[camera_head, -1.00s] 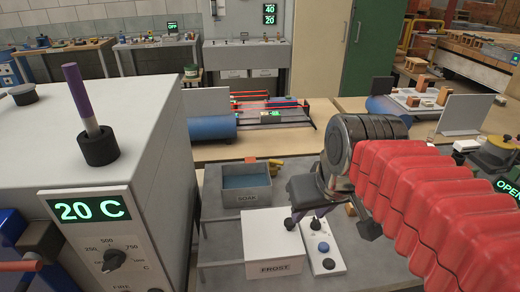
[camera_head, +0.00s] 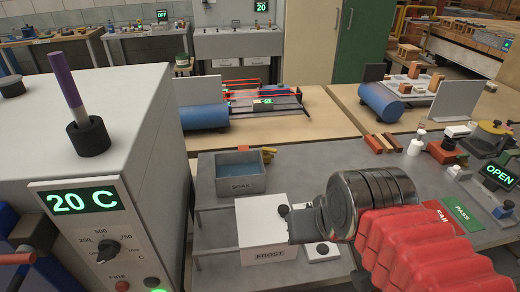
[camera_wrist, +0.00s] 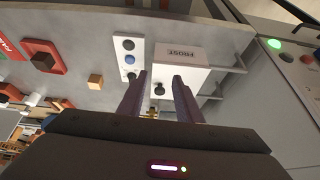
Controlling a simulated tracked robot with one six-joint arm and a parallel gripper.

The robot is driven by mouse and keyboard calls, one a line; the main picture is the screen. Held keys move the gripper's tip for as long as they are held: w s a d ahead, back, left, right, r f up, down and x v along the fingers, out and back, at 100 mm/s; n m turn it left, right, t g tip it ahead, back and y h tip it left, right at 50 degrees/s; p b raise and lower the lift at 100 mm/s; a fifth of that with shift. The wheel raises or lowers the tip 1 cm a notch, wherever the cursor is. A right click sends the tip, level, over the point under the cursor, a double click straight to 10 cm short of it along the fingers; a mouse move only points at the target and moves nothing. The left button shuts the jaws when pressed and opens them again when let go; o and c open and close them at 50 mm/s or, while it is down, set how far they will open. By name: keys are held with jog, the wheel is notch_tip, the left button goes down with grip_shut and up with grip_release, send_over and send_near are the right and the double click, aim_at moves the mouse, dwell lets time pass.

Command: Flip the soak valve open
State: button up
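The grey soak tank (camera_head: 240,186), labelled SOAK and holding bluish liquid, stands on the grey bench in the head view. A yellow fitting (camera_head: 268,154) sits at its back right corner; it may be the soak valve, but its lever position is too small to tell. My gripper (camera_wrist: 160,78) shows two fingers apart with nothing held between them in the wrist view. Its dark body is over the right side of the white FROST box (camera_head: 258,236) in the head view, in front of the tank. A small brassy part (camera_wrist: 150,112) shows low between the fingers; I cannot tell what it is.
The FROST box carries a black knob (camera_head: 283,210). A white button panel (camera_wrist: 128,60) stands beside the box. The furnace (camera_head: 95,215) reading 20 C is at the left. Red brick-like pieces (camera_head: 374,144) lie behind; an OPEN display (camera_head: 499,175) is at the right.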

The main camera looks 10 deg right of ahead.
jog(key=w+a+f+m+g+y, duration=0.15)
jog(key=w+m+y, duration=0.45)
jog(key=w, duration=0.8)
jog(key=w+a+f+m+g+y, duration=0.1)
jog(key=w+a+m+g+y, duration=0.15)
jog(key=w+m, duration=0.8)
jog(key=w+d+f+m+t+y, duration=0.2)
jog(key=w+d+f, duration=0.2)
jog(key=w, duration=0.2)
jog(key=w+d+f+m+t+y, duration=0.2)
jog(key=w+d+f+m, duration=0.1)
jog(key=w+d+f, duration=0.2)
jog(key=w+d+f+m+t+y, duration=0.2)
jog(key=w+d+f+m+y, duration=0.1)
jog(key=w, duration=0.6)
jog(key=shift+w+d+f, duration=0.25)
jog(key=shift+d+f, duration=0.45)
jog(key=shift+d, duration=0.05)
jog(key=shift+w+d+f+m+t, duration=0.2)
jog(key=shift+d+f+m+t, duration=0.1)
jog(key=shift+d+m+t, duration=0.15)
jog(key=shift+a, duration=0.15)
jog(key=x, duration=1.3)
jog(key=shift+w+a+r, duration=0.1)
jog(key=shift+a+r, duration=0.05)
jog(key=shift+a, duration=0.15)
